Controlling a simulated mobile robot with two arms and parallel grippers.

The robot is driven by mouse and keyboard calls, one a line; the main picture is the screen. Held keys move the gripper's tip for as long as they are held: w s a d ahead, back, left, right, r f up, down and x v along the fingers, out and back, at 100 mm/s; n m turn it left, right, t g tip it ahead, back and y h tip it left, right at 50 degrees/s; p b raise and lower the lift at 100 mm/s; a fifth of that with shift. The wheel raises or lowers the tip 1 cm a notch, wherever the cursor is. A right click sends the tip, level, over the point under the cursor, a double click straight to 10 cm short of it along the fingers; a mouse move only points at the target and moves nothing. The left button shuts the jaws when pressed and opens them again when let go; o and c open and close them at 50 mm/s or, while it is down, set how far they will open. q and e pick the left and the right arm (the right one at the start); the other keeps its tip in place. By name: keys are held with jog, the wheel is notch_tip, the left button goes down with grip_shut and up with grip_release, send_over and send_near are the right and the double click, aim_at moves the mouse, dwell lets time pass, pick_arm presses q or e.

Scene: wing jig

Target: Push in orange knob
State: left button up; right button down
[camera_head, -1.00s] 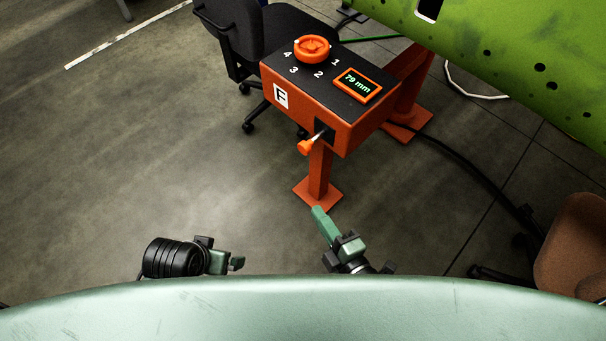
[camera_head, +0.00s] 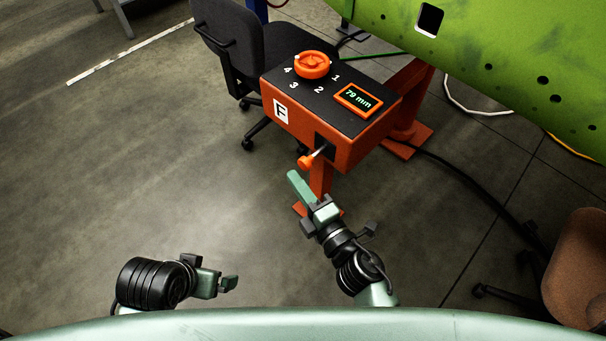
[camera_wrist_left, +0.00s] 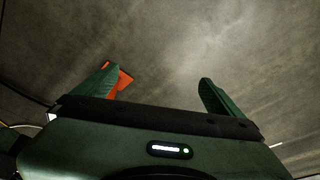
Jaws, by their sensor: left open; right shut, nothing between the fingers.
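The orange knob (camera_head: 305,162) sits at the end of a short metal rod that sticks out of a dark slot in the front of the orange control box (camera_head: 350,145). My right gripper (camera_head: 294,176) is shut and empty, its green fingers just below and left of the knob, with a small gap in the picture. I cannot tell their distance in depth. My left gripper (camera_head: 230,284) is low, well left of and below the box. In the left wrist view its two green fingers (camera_wrist_left: 160,78) are apart with nothing held.
The box top has an orange dial (camera_head: 312,65) with numbers and a display (camera_head: 358,99) reading 79 mm. A black chair (camera_head: 228,40) stands behind left, a green panel (camera_head: 500,60) at upper right, a brown seat (camera_head: 578,265) at lower right. The floor at left is clear.

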aim_at(309, 160)
pick_arm(q)
jog(key=shift+f, duration=0.25)
pick_arm(e)
jog(key=shift+w+d, duration=0.65)
pick_arm(q)
jog(key=shift+w, duration=0.1)
pick_arm(e)
jog(key=shift+d, duration=0.1)
pick_arm(q)
jog(key=x, duration=0.2)
jog(key=shift+d+f+p, duration=0.1)
jog(key=shift+f+p, duration=0.2)
jog(key=shift+p, duration=0.05)
pick_arm(e)
jog(key=w+d, duration=0.2)
jog(key=shift+w+d+r, duration=0.1)
jog(key=shift+w+d, duration=0.2)
jog(key=shift+w, duration=0.1)
jog(key=shift+d, duration=0.1)
